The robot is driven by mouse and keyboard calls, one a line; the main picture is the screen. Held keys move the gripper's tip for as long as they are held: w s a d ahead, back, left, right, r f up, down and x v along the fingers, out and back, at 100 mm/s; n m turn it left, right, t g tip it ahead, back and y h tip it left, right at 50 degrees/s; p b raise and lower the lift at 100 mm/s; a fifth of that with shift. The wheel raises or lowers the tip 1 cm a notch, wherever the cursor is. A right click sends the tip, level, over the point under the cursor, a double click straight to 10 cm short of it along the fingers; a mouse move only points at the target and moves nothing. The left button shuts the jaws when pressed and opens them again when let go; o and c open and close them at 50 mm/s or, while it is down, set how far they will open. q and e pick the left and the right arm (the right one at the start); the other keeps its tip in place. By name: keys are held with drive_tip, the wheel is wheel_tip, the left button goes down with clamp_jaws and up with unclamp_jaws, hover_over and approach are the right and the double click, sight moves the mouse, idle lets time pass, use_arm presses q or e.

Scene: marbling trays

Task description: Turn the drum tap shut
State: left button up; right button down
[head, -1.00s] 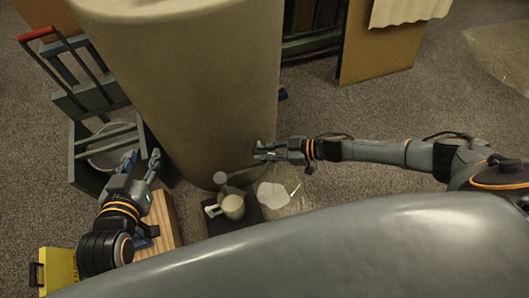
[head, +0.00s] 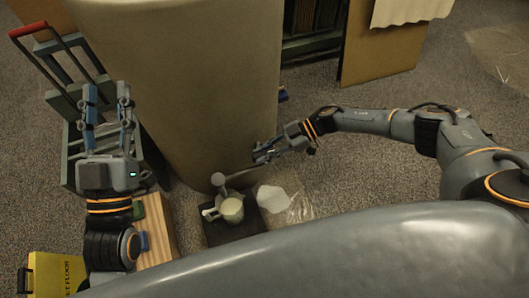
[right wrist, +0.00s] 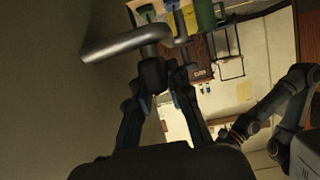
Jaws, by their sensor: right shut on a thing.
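The drum (head: 185,75) is a large beige cylinder at the upper middle of the head view. Its grey metal tap (head: 218,180) is low on the front side, with a bar running right toward my right gripper (head: 262,157). In the right wrist view the tap's bent metal bar (right wrist: 125,43) crosses above my right fingers (right wrist: 160,80), which are shut on its dark end piece. A pale jug (head: 231,211) stands below the tap. My left gripper (head: 108,100) is open and empty, left of the drum.
The jug stands on a dark slab (head: 220,238), with a white sheet (head: 274,198) to its right. A hand truck with a red handle (head: 28,29) is left of the drum. Carpet is clear at right.

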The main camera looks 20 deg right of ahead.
drive_tip(key=shift+a, duration=0.15)
drive_tip(key=c, duration=1.2)
unclamp_jaws()
drive_tip(key=v, duration=1.2)
